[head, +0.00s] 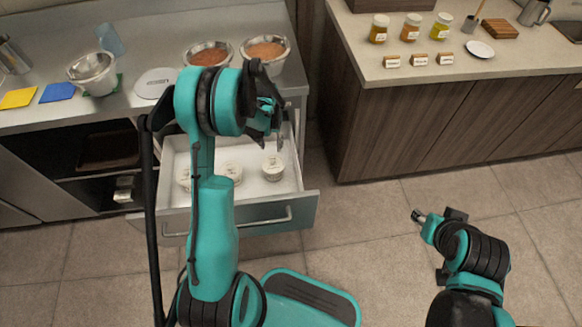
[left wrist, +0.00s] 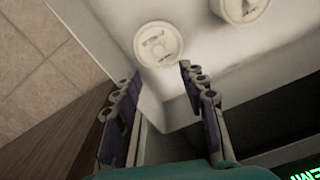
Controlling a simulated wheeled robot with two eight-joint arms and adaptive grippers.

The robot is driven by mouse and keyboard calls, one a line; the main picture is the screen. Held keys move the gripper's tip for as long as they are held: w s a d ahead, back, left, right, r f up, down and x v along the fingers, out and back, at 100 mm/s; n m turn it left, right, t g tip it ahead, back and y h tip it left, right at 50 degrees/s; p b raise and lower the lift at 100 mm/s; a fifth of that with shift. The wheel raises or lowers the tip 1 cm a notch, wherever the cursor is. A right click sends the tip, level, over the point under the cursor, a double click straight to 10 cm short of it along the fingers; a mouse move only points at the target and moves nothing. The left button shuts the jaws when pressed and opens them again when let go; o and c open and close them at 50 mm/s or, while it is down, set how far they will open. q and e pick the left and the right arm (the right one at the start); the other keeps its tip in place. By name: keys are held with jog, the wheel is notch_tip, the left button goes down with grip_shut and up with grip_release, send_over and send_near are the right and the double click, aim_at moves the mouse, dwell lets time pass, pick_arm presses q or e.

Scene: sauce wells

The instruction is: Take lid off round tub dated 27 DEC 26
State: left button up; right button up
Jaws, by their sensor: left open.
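Several white round tubs with lids stand in the open drawer (head: 283,207). One tub (head: 273,169) is on the right side of the drawer, and another tub (head: 230,171) is left of it, partly behind my left arm. The left wrist view shows one lidded tub (left wrist: 158,44) just beyond my fingertips and a second tub (left wrist: 243,8) cut by the top edge. Dark marks show on the lids, but I cannot read a date. My left gripper (head: 273,125) is open and empty above the drawer; its fingers (left wrist: 161,73) are apart. My right gripper (head: 428,222) is over the floor, its fingers unclear.
The steel counter (head: 135,119) behind the drawer holds two bowls of orange-brown food (head: 265,48), a metal bowl (head: 93,73) and blue and yellow cloths (head: 57,92). The right counter (head: 355,62) carries jars and small labelled cards. Floor between the counters is clear.

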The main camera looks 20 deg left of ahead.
pick_arm(q)
jog(key=b, duration=0.1)
send_over(273, 161)
notch_tip(273, 161, down, 4)
jog(key=shift+w+f, duration=0.1)
jog(key=shift+f, duration=0.1)
jog(key=f+b, duration=0.1)
jog(key=f, duration=0.1)
jog(key=f+b, duration=0.2)
jog(key=f, duration=0.1)
jog(key=shift+s+f, duration=0.2)
jog(key=shift+f, duration=0.1)
jog(key=shift+r, duration=0.1)
pick_arm(e)
jog(key=f, duration=0.2)
jog(key=d+f, duration=0.1)
jog(key=shift+s+f, duration=0.15)
jog(key=shift+f, duration=0.25)
pick_arm(q)
jog(key=c, duration=0.9)
